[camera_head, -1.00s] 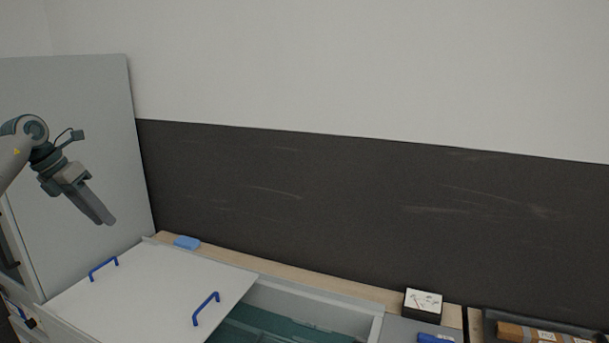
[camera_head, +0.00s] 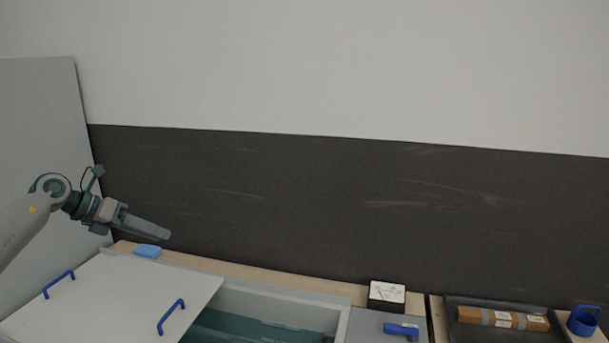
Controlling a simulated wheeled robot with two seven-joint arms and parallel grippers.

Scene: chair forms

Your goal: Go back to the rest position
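My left gripper (camera_head: 150,228) is at the left, raised above the back of the counter, its fingers pointing right and slightly down. The fingers appear together with no gap and hold nothing that I can see. My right gripper is not in view.
Below my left gripper are a white lid (camera_head: 110,300) with blue handles and a blue block (camera_head: 148,251). An open bin (camera_head: 270,300) has teal contents. To the right are a small black box (camera_head: 387,296), a blue tool (camera_head: 401,329), a dark tray (camera_head: 470,300) with a brown package (camera_head: 503,318), and a blue ring-handled object (camera_head: 583,320).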

